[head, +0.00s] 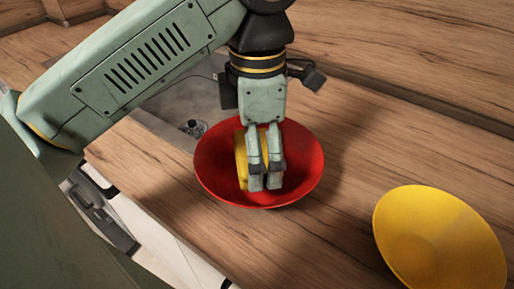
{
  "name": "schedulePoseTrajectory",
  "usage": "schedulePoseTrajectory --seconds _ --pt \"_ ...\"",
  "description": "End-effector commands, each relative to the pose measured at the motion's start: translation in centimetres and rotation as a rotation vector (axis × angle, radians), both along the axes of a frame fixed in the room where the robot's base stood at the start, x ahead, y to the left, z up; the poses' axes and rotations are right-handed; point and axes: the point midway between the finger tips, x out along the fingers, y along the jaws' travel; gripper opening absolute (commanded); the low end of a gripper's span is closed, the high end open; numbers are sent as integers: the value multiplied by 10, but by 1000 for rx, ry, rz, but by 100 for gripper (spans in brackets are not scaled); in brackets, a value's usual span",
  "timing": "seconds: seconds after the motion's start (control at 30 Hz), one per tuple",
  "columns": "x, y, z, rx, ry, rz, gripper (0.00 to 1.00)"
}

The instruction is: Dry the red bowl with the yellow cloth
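The red bowl (302,176) stands on the wooden countertop in the middle of the head view, its open side up. The yellow cloth (241,162) is inside the bowl, bunched up on the left of my gripper's fingers. My gripper (265,183) points down into the bowl, with its fingertips low inside it. The fingers cover part of the cloth and of the bowl's inside. The two visible fingers are close together; I cannot see whether the cloth is pinched between them.
A yellow bowl (440,240) stands at the lower right of the countertop (370,150). A grey sink with a drain (193,127) lies behind and left of the red bowl. The counter's front edge runs along the lower left. The wooden splashback closes off the back.

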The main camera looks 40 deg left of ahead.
Motion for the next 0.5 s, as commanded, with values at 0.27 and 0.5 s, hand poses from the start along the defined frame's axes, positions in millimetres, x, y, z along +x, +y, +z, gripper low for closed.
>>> schedulePoseTrajectory --seconds 0.27,0.5 --pt "2 -2 34 0 -1 0 69" --pt "3 -3 58 -1 -2 0 69"
